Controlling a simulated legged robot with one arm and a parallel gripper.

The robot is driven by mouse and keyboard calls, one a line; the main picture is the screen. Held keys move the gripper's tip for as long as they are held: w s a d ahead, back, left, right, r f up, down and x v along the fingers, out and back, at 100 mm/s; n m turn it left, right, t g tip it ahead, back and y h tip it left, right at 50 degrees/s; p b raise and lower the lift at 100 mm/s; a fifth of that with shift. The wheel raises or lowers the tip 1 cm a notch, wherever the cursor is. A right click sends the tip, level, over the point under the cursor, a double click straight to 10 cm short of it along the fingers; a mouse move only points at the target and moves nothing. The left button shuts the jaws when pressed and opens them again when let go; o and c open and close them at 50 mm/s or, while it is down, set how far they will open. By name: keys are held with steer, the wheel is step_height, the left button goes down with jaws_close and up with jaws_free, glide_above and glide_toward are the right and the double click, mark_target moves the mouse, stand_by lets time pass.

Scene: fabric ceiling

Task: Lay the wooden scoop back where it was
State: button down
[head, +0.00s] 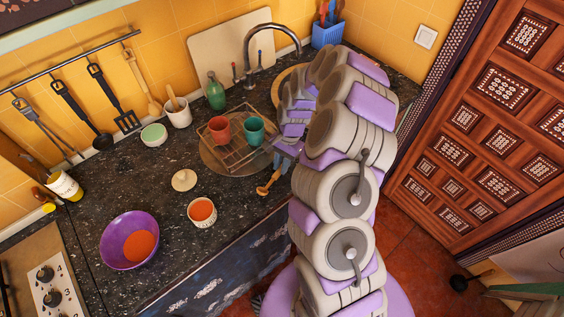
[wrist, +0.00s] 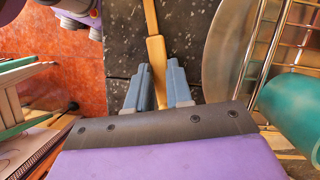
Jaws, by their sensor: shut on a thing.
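The wooden scoop (head: 264,189) shows near the front edge of the dark counter, its broad end pointing down and left in the head view. My gripper (head: 281,167) is shut on its handle, just right of the cup rack. In the wrist view, the light wooden handle (wrist: 157,58) runs up between the two blue-grey fingers of my gripper (wrist: 158,78). The scoop's broad end is outside the wrist view. I cannot tell whether the scoop touches the counter.
A wire rack (head: 226,158) with a red cup (head: 219,130) and a teal cup (head: 254,130) stands close left of my gripper. A bowl of red sauce (head: 202,211), a lid (head: 184,180) and a purple bowl (head: 113,252) are farther left. Bare counter (head: 235,195) lies between.

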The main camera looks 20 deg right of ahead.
steer(key=shift+d, duration=0.1)
steer(key=shift+d+f, duration=0.2)
steer(key=shift+d, duration=0.1)
steer(key=shift+d+f, duration=0.1)
steer(key=shift+f, duration=0.1)
steer(key=c, duration=1.2)
jaws_free()
steer(key=shift+a, duration=0.35)
steer(key=shift+o, duration=1.3)
steer(key=shift+d, duration=0.1)
steer(key=p+v, duration=0.1)
steer(key=v, duration=1.6)
steer(key=shift+d+p, duration=0.15)
steer(key=shift+p, duration=0.25)
